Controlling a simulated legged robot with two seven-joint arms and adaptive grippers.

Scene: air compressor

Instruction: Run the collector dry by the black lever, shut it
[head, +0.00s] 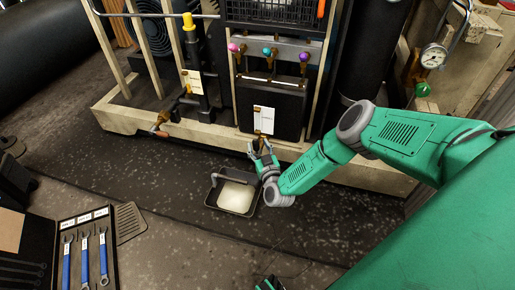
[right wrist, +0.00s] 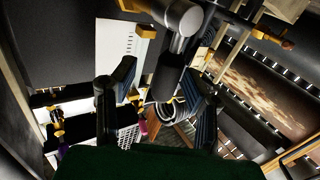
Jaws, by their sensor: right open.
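The collector looks to be the black box (head: 270,108) with a white label, low on the compressor frame. My right gripper (head: 263,150) is open just below it, above the tray. In the right wrist view a black grip on a metal cylinder, likely the black lever (right wrist: 171,72), lies between or just beyond my open fingers; I cannot tell whether they touch it. In the head view the gripper hides the lever. A black tray (head: 211,197) with pale liquid stands on the floor beneath. A green and dark piece at the bottom edge may be my left gripper (head: 268,284).
Pink, teal and purple knobs (head: 268,51) sit above the box. A valve with an orange-brown handle (head: 160,131) is to the left. A gauge (head: 433,57) is at the right. A case of blue wrenches (head: 85,262) lies front left. Floor right of the tray is clear.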

